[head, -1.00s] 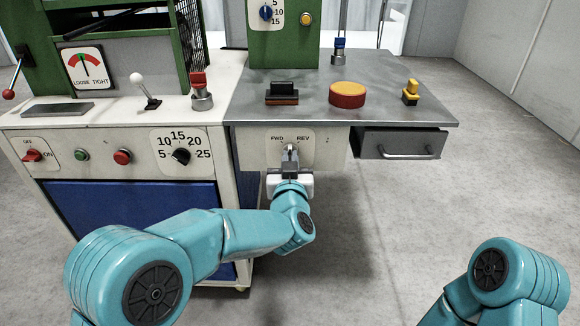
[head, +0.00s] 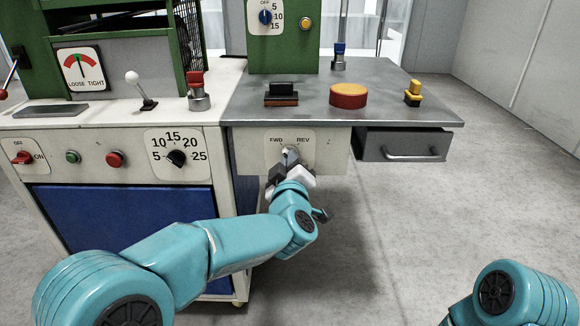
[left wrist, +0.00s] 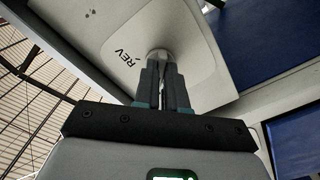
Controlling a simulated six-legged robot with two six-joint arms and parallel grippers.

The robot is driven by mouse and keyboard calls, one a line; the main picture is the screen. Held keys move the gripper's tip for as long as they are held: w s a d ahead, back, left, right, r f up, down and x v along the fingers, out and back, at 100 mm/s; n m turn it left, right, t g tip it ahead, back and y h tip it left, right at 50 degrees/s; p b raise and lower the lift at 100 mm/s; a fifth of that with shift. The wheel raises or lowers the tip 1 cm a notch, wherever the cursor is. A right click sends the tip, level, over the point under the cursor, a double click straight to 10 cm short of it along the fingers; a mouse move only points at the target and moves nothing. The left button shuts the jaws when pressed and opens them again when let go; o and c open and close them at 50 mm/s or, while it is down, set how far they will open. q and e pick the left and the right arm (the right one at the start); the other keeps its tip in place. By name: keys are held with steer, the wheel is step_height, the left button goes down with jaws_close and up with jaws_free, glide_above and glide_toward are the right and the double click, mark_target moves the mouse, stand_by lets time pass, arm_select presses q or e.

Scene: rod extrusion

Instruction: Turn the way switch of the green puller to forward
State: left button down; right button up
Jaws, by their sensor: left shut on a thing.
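The way switch (head: 291,154) is a small grey knob on a pale panel (head: 267,154) marked FWD at left and REV at right, below the steel table of the green puller (head: 265,52). My left gripper (head: 284,164) is shut on the knob from the front and is rolled to a slant. The left wrist view shows the gripper's fingers (left wrist: 165,82) at the round knob (left wrist: 160,56), with REV beside it; FWD is out of sight there. The fingers hide part of the knob, so its exact pointing is hard to tell. My right gripper is out of view.
An open grey drawer (head: 405,147) juts out right of the panel. A white and blue cabinet (head: 120,222) stands at left. On the tabletop are a red and yellow button (head: 348,95) and a yellow lever (head: 413,93). The floor in front is free.

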arm_select(q)
steer(key=shift+r, duration=0.1)
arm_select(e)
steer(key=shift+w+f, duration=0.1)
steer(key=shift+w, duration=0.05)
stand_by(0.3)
arm_select(q)
steer(key=c, duration=1.2)
jaws_free()
